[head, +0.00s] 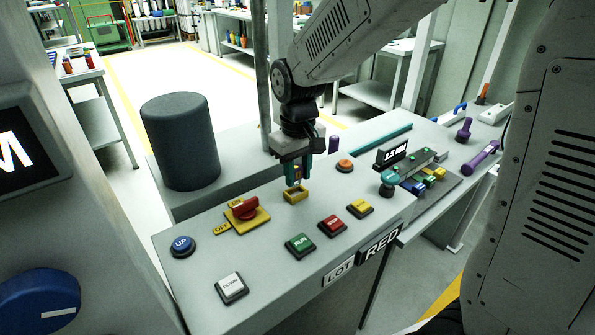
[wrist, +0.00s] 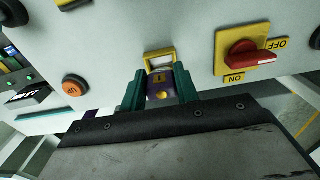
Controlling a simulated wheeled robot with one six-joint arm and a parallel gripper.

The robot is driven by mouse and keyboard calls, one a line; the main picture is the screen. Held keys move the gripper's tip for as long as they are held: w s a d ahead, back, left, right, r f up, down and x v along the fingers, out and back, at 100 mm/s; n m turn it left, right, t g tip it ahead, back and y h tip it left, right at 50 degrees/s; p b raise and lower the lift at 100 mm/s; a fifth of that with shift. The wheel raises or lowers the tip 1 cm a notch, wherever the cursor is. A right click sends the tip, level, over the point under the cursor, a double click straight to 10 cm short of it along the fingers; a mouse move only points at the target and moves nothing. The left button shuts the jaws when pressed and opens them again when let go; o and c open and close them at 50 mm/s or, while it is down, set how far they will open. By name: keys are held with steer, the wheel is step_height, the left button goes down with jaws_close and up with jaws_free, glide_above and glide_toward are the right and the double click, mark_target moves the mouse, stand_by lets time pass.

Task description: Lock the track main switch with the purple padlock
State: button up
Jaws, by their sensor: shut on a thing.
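My gripper (head: 297,178) points down over the panel, its green fingers shut on a small purple block with a yellow spot, which I take for the purple padlock (wrist: 158,91). Most of it is hidden between the fingers in the head view. A yellow square frame (head: 295,194) stands on the panel right below the fingertips. It shows just beyond the padlock in the wrist view (wrist: 159,54); I cannot tell whether they touch. The main switch, a red handle on a yellow plate (head: 246,210) with ON and OFF labels, is left of the gripper; it also shows in the wrist view (wrist: 249,56).
Green (head: 300,245), red (head: 332,225) and yellow (head: 360,208) buttons sit in front of the frame. An orange button (head: 345,166) lies right. A dark cylinder (head: 180,142) stands at left. Purple items (head: 482,157) lie at the right end.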

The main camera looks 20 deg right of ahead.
mark_target(298, 168)
steer(key=shift+f, duration=1.35)
steer(key=o, duration=1.1)
step_height(298, 168, up, 8)
steer(key=shift+f, duration=0.1)
steer(key=s+d+r+m, duration=0.1)
steer(key=s+d, duration=0.1)
steer(key=s, duration=0.6)
steer(key=s+d+r+m+t, duration=0.1)
steer(key=s+d+r, duration=0.1)
steer(key=s, duration=0.6)
steer(key=s+d+r+m, duration=0.1)
steer(key=s+d, duration=0.3)
steer(key=s, duration=0.4)
steer(key=shift+d+r+m, duration=0.15)
steer(key=shift+r+m, duration=0.15)
